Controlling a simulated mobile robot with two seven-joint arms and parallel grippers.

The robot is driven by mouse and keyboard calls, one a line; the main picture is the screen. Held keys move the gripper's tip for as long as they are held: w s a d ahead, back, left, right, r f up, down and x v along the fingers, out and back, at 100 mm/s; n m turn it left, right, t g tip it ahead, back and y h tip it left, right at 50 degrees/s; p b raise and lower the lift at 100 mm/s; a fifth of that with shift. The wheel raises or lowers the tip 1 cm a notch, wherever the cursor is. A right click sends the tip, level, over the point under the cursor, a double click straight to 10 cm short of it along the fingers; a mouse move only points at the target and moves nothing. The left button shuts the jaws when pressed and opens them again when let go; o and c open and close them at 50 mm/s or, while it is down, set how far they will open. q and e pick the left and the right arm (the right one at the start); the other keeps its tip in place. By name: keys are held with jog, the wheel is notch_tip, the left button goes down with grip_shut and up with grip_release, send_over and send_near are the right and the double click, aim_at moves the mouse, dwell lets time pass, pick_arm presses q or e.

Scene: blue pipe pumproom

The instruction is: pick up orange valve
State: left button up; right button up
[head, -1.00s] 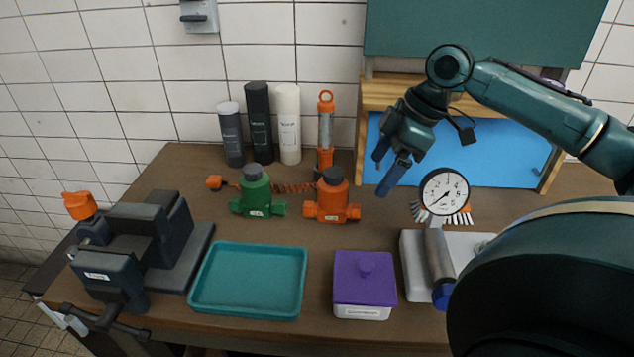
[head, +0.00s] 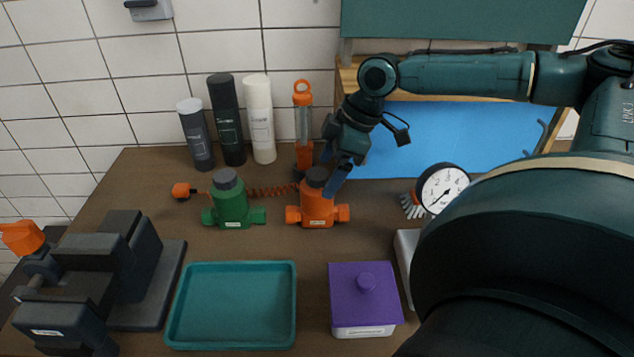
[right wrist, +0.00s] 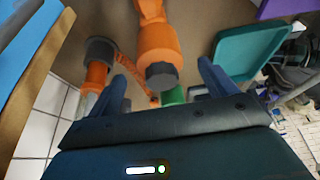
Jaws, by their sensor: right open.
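The orange valve (head: 318,208) with a dark grey cap stands upright on the workbench, just right of a green valve (head: 232,205). My right gripper (head: 331,168) is above and behind the orange valve, pointing down toward its cap; in the head view one finger overlaps the cap's edge. In the right wrist view the orange valve (right wrist: 155,45) lies ahead, its dark cap between the two spread fingers (right wrist: 163,88). The gripper is open and empty. I cannot tell whether a finger touches the cap. My left gripper is out of view.
An orange lantern-like tool (head: 303,130) with a coiled cord and several bottles (head: 260,120) stand behind the valves. A teal tray (head: 232,305), a purple-lidded box (head: 364,295) and a gauge (head: 442,189) are nearby. A vise (head: 125,260) stands at left.

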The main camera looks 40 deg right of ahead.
aim_at(317, 187)
jog(key=shift+x, duration=2.8)
jog(key=shift+w+r, duration=0.1)
jog(key=shift+w, duration=0.05)
jog(key=c, duration=1.6)
jog(key=shift+r, duration=0.1)
